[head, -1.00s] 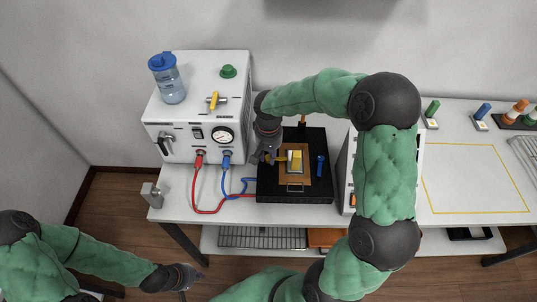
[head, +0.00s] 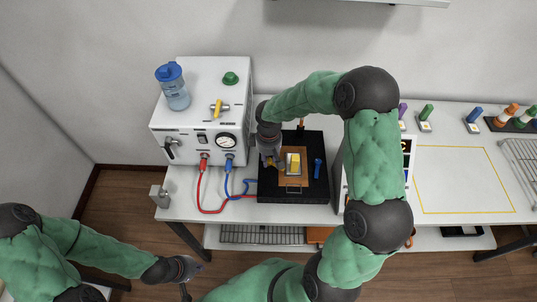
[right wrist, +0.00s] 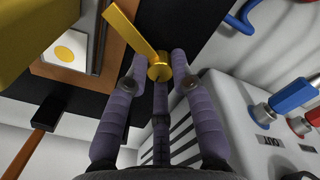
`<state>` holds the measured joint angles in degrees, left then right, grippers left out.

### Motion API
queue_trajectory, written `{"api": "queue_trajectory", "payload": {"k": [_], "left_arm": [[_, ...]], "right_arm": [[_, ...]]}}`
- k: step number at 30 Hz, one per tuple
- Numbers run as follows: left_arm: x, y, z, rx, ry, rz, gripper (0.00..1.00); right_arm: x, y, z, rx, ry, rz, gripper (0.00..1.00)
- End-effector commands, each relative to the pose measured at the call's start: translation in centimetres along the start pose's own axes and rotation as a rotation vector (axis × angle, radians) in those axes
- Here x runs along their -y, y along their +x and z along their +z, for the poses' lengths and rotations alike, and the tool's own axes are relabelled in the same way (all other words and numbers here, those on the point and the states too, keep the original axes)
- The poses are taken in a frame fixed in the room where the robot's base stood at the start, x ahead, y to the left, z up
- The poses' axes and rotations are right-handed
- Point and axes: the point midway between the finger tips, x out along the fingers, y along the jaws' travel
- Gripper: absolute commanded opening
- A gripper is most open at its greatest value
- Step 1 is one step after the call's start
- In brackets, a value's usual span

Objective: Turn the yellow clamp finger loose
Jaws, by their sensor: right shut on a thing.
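The yellow clamp finger (right wrist: 135,32) is a flat bar on a round hub. In the right wrist view it slants up and left, its tip over the edge of the brown board (right wrist: 117,50). My right gripper (right wrist: 157,64) is shut on its hub, a finger on either side. In the head view my right gripper (head: 271,160) is at the left of the black base (head: 268,192), and hides most of the clamp finger. A yellow block (head: 295,162) sits on the brown board. My left gripper (head: 188,278) is low at left, away from the table, its jaws unclear.
A white box (head: 170,118) with a gauge, red and blue cables and a bottle (head: 173,88) stands left of the base. A blue handle (head: 318,168) stands on the base's right. An empty yellow-outlined area (head: 465,180) lies farther right.

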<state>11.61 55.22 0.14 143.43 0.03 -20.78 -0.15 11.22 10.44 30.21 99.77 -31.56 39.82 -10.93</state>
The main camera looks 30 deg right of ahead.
Motion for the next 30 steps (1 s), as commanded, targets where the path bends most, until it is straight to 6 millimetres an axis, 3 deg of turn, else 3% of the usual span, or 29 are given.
{"api": "queue_trajectory", "payload": {"k": [18, 30], "left_arm": [[-1.6, -4.5, 0.2, 0.0, 0.0, 0.0, 0.0], [-2.2, -6.2, 0.2, 0.0, 0.0, 0.0, 0.0]], "right_arm": [[0.1, 0.1, 0.5, 0.014, -0.576, -0.011, 0.0], [0.1, 0.2, 0.5, 0.013, -0.826, -0.012, 0.0]]}}
